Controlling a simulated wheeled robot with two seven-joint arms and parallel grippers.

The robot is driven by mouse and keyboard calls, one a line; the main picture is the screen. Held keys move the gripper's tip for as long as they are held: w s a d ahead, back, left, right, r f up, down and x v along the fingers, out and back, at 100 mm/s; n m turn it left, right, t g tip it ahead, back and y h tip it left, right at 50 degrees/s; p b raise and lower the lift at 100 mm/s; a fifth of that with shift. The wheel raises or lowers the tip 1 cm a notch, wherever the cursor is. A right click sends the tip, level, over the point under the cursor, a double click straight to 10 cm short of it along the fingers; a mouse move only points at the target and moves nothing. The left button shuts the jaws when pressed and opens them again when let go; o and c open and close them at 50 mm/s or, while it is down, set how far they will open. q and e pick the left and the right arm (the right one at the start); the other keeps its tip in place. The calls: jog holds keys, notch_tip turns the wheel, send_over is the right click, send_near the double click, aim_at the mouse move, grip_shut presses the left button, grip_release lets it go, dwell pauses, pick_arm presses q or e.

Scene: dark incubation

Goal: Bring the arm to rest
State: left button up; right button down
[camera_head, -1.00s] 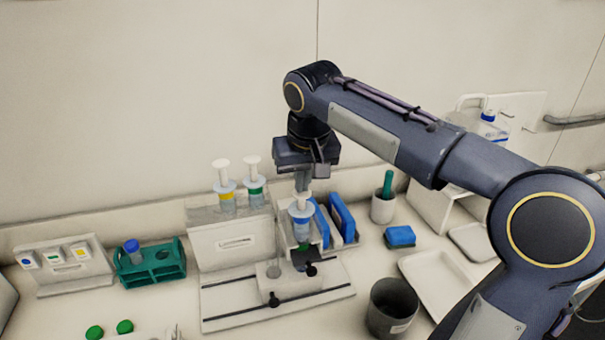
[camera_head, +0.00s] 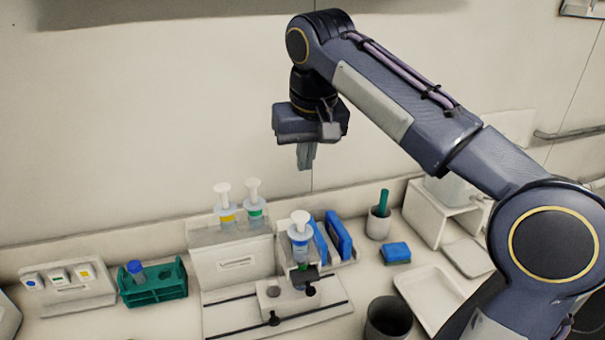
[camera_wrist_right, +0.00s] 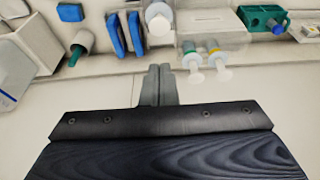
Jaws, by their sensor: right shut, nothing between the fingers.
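My right gripper (camera_head: 306,156) hangs in the air above the bench, its fingers pointing down and pressed together with nothing between them. In the right wrist view the closed fingers (camera_wrist_right: 159,84) show at the middle. Below the gripper, a blue-banded syringe with a white plunger (camera_head: 300,236) stands upright in a stand, apart from the fingers. It also shows in the right wrist view (camera_wrist_right: 158,20). The right arm reaches in from the right side. My left gripper is in neither view.
A white rack holds a yellow-banded syringe (camera_head: 226,206) and a green-banded syringe (camera_head: 254,204). Blue panels (camera_head: 339,234) stand beside the stand. A green tube rack (camera_head: 152,284), dark cup (camera_head: 388,318), blue block (camera_head: 396,252) and white tray (camera_head: 432,296) are on the bench. Air around the gripper is clear.

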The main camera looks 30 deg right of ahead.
jog(key=shift+s+r, duration=0.2)
jog(key=shift+r, duration=0.45)
jog(key=s+a+f+t+y+b, duration=0.1)
jog(key=s+a+f+y, duration=0.1)
jog(key=s+f, duration=0.7)
jog(key=s+a+f+n+t+y, duration=0.1)
jog(key=s+a+f, duration=0.4)
jog(key=s+f, duration=0.5)
notch_tip(320, 180, down, 7)
jog(key=shift+a+r+y+b, duration=0.15)
jog(key=shift+a+y+b, duration=0.2)
jog(key=shift+y, duration=0.45)
